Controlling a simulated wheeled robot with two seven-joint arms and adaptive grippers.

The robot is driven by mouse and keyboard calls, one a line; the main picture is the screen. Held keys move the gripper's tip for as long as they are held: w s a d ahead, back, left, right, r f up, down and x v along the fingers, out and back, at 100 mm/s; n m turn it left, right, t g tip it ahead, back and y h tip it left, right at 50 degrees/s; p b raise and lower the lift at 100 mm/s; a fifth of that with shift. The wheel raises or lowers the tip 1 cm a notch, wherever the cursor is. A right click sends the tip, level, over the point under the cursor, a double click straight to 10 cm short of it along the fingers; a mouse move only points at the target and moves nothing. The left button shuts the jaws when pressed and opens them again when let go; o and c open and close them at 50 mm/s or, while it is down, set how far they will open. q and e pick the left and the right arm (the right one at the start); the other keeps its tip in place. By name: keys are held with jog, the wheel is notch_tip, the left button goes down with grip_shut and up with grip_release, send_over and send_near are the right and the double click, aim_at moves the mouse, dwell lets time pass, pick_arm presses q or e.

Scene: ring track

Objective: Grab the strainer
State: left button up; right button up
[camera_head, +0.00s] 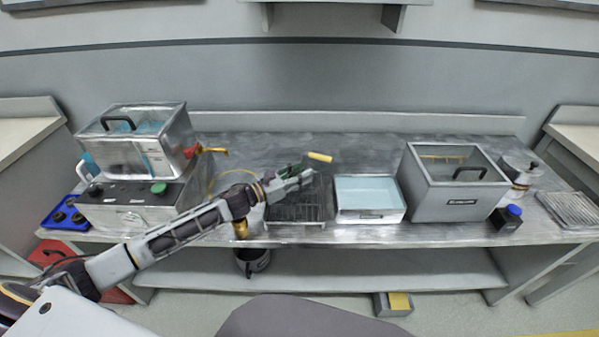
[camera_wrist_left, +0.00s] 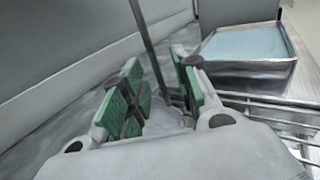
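The strainer (camera_head: 294,207) looks like a dark wire basket on the table, left of the white tray. A yellow grip (camera_head: 320,157) shows above and right of my left gripper and seems to belong to it. My left gripper (camera_head: 308,175) is over the strainer's upper part. In the left wrist view, my left gripper (camera_wrist_left: 160,88) has its green-padded fingers apart. A dark rod (camera_wrist_left: 148,45), apparently the strainer's handle, rises between or just beyond them; contact cannot be told. Wire bars (camera_wrist_left: 275,103) show at right. My right gripper is not in view.
A tray of pale blue liquid (camera_head: 368,213) stands right of the strainer, then a grey lidded tank (camera_head: 455,196). A metal device with a clear tank (camera_head: 135,205) stands left. A dark bucket (camera_head: 252,262) is below the table. The rear tabletop is mostly clear.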

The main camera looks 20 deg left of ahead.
pick_arm(q)
jog(key=shift+w+d, duration=0.15)
jog(key=shift+w, duration=0.05)
jog(key=shift+s+r, duration=0.15)
jog(key=shift+s, duration=0.05)
jog(key=shift+w, duration=0.1)
jog(key=shift+c, duration=0.4)
grip_shut()
